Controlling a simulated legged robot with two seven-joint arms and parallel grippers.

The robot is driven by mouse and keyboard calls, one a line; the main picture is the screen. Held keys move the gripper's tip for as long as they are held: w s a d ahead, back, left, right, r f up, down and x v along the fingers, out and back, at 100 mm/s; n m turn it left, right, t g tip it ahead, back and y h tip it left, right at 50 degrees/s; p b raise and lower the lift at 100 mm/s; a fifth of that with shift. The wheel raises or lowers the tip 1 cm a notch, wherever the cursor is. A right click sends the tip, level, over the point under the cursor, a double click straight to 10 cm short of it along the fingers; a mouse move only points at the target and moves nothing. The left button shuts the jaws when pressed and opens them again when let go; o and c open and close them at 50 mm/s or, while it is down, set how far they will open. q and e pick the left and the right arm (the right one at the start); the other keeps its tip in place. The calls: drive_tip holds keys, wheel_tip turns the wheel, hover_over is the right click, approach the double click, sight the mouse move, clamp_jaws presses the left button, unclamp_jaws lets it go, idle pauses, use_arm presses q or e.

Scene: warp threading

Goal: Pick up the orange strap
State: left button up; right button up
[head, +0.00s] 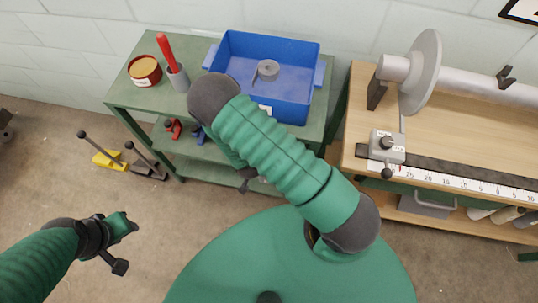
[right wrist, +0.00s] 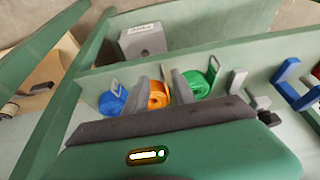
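The orange strap (right wrist: 158,95) is a small roll on a green shelf in the right wrist view. It sits between a blue roll (right wrist: 112,102) and a green roll (right wrist: 195,84). My right gripper (right wrist: 160,92) is open, with its two grey fingers on either side of the orange strap. I cannot tell whether they touch it. In the head view my right arm hides the strap and most of that gripper. My left gripper (head: 121,246) hangs over the floor at lower left, away from the shelf, and its fingers are not clear.
A blue bin (head: 232,48) with a grey roll stands on the green cart (head: 135,96). Red and blue clamps (right wrist: 290,90) lie right of the rolls, and a grey box (right wrist: 142,40) stands behind. A wooden workbench (head: 440,130) stands at right.

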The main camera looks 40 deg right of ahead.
drive_tip(key=x, duration=0.3)
drive_tip(key=shift+w+a, duration=0.2)
drive_tip(key=shift+a, duration=0.05)
drive_tip(key=shift+a+r, duration=0.1)
drive_tip(key=shift+r, duration=0.1)
drive_tip(key=shift+d, duration=0.2)
clamp_jaws()
idle(0.6)
